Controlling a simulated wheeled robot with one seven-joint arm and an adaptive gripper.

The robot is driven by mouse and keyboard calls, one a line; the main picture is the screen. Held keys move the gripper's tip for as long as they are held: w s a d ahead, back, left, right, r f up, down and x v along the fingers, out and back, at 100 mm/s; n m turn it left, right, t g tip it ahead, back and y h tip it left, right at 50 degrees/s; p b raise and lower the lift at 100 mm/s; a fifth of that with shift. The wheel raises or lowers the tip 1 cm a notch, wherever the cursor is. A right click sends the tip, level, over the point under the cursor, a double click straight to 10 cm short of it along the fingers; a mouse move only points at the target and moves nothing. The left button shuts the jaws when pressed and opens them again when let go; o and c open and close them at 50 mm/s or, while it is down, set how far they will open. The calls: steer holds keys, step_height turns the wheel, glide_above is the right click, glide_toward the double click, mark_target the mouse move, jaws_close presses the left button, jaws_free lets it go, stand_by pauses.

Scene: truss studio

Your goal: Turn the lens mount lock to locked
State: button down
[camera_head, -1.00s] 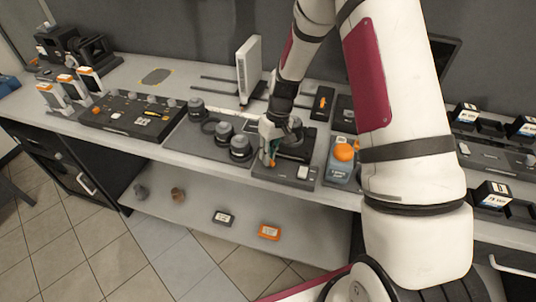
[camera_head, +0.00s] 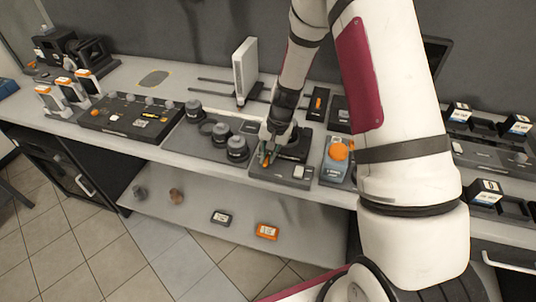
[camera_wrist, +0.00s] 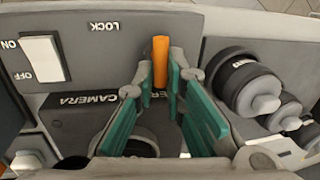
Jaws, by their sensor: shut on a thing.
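The lens mount lock is an orange lever (camera_wrist: 160,58) on the grey camera station (camera_head: 270,173). In the wrist view it stands nearly straight up the picture, to the right of the upside-down word LOCK (camera_wrist: 104,26). My gripper (camera_wrist: 159,77), with teal finger pads, is shut on the lever. The round mount below it is partly hidden by the fingers. In the head view my gripper (camera_head: 267,151) is low over the station's left part, and the lever is mostly hidden there.
A white ON/OFF rocker switch (camera_wrist: 43,58) is on the same station. Dark lenses (camera_head: 237,148) stand close by to the left in the head view. A white upright panel (camera_head: 245,68) is behind.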

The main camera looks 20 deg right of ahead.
steer(key=shift+s+m, duration=0.1)
steer(key=shift+m, duration=0.3)
steer(key=shift+a, duration=0.1)
steer(key=c, duration=1.7)
jaws_free()
steer(key=r, duration=0.4)
steer(key=s+d+r, duration=0.1)
steer(key=r, duration=0.3)
steer(key=d+r, duration=0.1)
steer(key=r, duration=0.2)
steer(key=shift+s+r, duration=0.15)
steer(key=shift+r, duration=0.25)
